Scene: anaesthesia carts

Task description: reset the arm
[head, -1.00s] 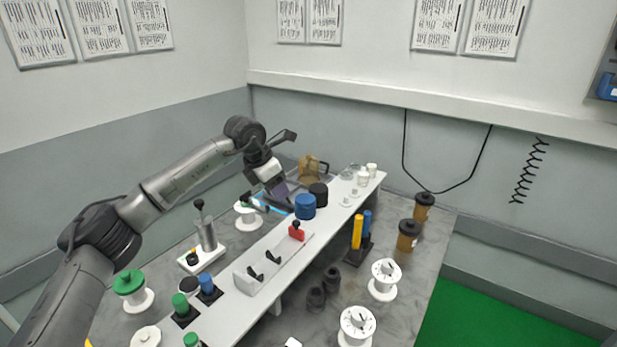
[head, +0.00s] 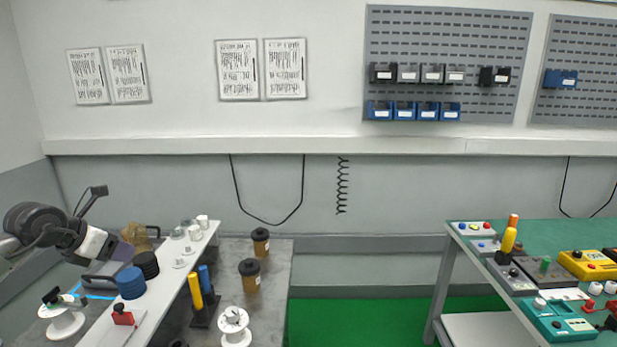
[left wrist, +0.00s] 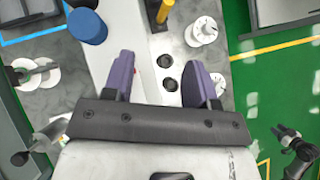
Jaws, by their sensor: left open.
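The shelf (left wrist: 150,88) shows below and between the fingers.
A red block (head: 123,316), white spool (head: 235,328), yellow cylinder (head: 196,290) and brown lidded cups (head: 250,275) stand nearby. A green-topped bench (head: 560,236) with devices is at right. Green floor (head: 360,325) lies clear between the benches.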

